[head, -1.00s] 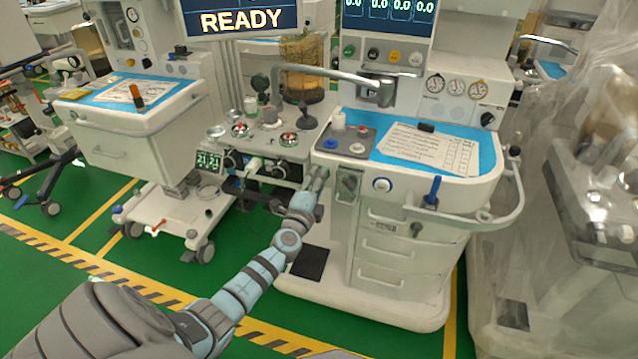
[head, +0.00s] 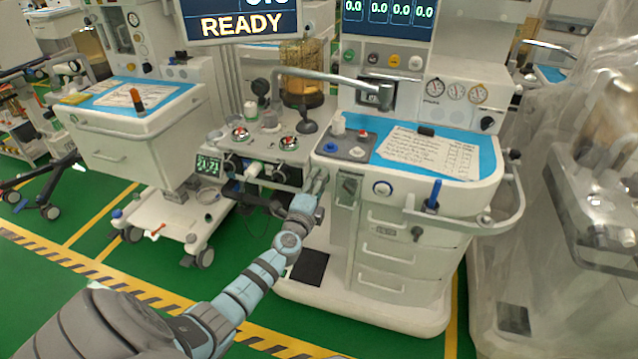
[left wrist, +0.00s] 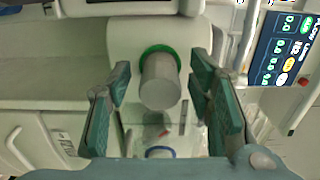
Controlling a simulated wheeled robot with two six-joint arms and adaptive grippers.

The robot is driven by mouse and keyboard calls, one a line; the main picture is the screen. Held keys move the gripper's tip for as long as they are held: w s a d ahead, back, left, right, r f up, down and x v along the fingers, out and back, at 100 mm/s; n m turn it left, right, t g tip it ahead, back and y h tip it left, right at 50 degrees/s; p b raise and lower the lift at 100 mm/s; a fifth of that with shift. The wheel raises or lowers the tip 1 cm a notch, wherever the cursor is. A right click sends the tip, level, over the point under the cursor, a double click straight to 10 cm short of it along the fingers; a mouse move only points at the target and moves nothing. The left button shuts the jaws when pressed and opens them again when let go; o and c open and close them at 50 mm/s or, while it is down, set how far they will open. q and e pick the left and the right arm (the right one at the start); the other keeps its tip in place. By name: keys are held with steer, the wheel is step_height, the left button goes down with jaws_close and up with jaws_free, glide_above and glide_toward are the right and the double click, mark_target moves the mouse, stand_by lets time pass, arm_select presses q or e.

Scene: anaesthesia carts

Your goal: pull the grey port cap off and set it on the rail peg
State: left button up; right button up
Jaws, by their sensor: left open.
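The grey port cap (left wrist: 160,82) shows in the left wrist view as a plain grey cylinder. A green ring (left wrist: 158,50) surrounds its far end, against a pale housing. My left gripper (left wrist: 160,100) is open, with one green-grey finger on each side of the cap and a visible gap on both sides. In the head view my left gripper (head: 318,181) is at the left front corner of the middle cart, and I cannot make out the cap there. A blue upright piece (head: 434,193) stands at the cart's front rail (head: 470,222); I cannot tell whether it is the peg. My right gripper is not in view.
The middle cart's top has a blue mat (head: 480,153) with a paper sheet (head: 430,150). A metal arm (head: 330,78) reaches over the cart. A plastic-covered machine (head: 585,200) stands at right.

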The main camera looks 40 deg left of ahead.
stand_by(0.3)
arm_select(q)
jaws_close()
stand_by(0.3)
steer(key=shift+s, duration=0.1)
steer(key=shift+p+v, duration=0.75)
steer(key=shift+v, duration=2.2)
